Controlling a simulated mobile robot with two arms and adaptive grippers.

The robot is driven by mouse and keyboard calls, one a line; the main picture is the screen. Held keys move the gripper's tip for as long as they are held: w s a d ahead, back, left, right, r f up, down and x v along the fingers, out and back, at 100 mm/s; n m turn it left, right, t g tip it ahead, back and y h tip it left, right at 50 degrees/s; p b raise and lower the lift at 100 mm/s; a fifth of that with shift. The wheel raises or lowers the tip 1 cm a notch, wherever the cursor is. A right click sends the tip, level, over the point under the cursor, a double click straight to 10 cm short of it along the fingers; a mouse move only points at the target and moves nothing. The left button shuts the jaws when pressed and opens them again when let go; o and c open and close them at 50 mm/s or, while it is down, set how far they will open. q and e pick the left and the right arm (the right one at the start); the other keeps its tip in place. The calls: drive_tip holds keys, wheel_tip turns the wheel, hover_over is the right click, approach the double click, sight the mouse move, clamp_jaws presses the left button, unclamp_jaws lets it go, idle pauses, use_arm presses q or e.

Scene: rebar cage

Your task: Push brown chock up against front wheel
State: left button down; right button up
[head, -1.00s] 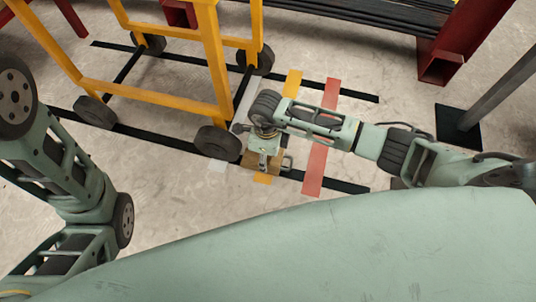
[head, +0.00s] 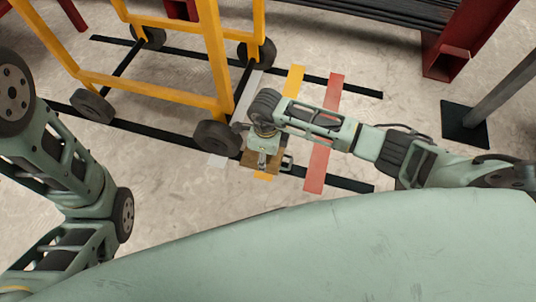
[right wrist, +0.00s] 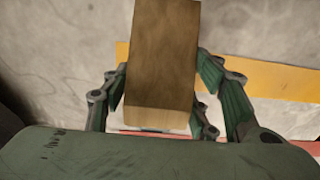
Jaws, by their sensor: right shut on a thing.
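The brown chock (head: 249,161) lies on the floor just right of the cart's near right wheel (head: 217,138), a black tyre. In the head view their edges appear to meet, but I cannot tell whether they touch. My right gripper (head: 264,158) points down over the chock and is shut on it, hiding part of it. In the right wrist view the chock (right wrist: 162,55) stands between the fingers of the right gripper (right wrist: 160,80), one on each side. The wheel is not seen there. My left arm shows at the left edge, but its gripper is out of view.
The yellow cart frame (head: 150,88) stands on several wheels along black floor strips (head: 345,183). Orange tape (head: 292,80) and red tape (head: 322,150) cross the strips on the right. A red beam (head: 450,60) and a post's black base (head: 462,122) stand farther right.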

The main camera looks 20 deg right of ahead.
sight(252, 155)
drive_tip(key=shift+w+a+f+b, duration=0.1)
drive_tip(key=shift+w+a+b, duration=0.4)
drive_tip(key=shift+a, duration=0.3)
drive_tip(key=shift+w+a+b, duration=0.35)
drive_tip(key=shift+w+a, duration=0.25)
drive_tip(key=shift+a, duration=0.15)
drive_tip(key=shift+w+a, duration=0.2)
drive_tip(key=shift+a, duration=0.15)
drive_tip(key=shift+w+a, duration=0.1)
drive_tip(key=o, duration=1.5)
wheel_tip(252, 155, up, 12)
